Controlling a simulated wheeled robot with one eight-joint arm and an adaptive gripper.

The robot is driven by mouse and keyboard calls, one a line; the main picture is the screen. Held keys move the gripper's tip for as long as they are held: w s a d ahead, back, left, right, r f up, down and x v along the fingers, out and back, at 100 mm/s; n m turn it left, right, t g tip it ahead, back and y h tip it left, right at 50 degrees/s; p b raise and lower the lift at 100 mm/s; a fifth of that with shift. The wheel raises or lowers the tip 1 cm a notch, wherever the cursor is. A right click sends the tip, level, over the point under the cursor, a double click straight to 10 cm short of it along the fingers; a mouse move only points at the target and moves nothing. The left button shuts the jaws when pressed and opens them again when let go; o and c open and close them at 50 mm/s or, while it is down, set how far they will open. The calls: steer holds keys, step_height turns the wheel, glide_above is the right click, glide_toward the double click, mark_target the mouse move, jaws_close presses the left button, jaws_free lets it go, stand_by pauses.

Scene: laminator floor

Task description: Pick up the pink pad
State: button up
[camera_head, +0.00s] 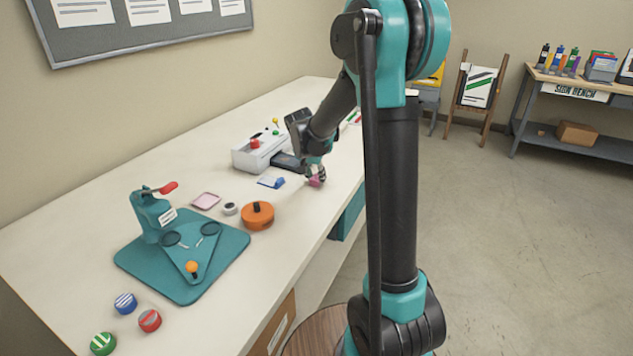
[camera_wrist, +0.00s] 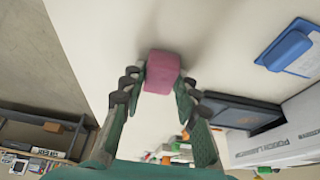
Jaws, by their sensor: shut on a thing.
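The pink pad (camera_head: 317,182) is a small pink block near the front edge of the long white bench, in front of the laminator. My gripper (camera_head: 316,173) reaches down to it from above. In the wrist view the pink pad (camera_wrist: 162,68) sits between the tips of my gripper (camera_wrist: 160,88), with a finger against each side. The gripper is shut on it. A soft shadow lies beside the pad on the bench top; I cannot tell whether the pad touches the bench.
A white laminator (camera_head: 262,150) with a dark tray stands behind the pad. A blue-handled item (camera_head: 271,182) lies to its left. An orange round weight (camera_head: 257,215), a pale pink tray (camera_head: 206,201) and a teal press (camera_head: 155,215) stand farther left. The bench's front edge is close.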

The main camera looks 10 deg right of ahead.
mark_target(316, 178)
steer(key=shift+r, duration=0.1)
step_height(316, 178, up, 20)
stand_by(0.6)
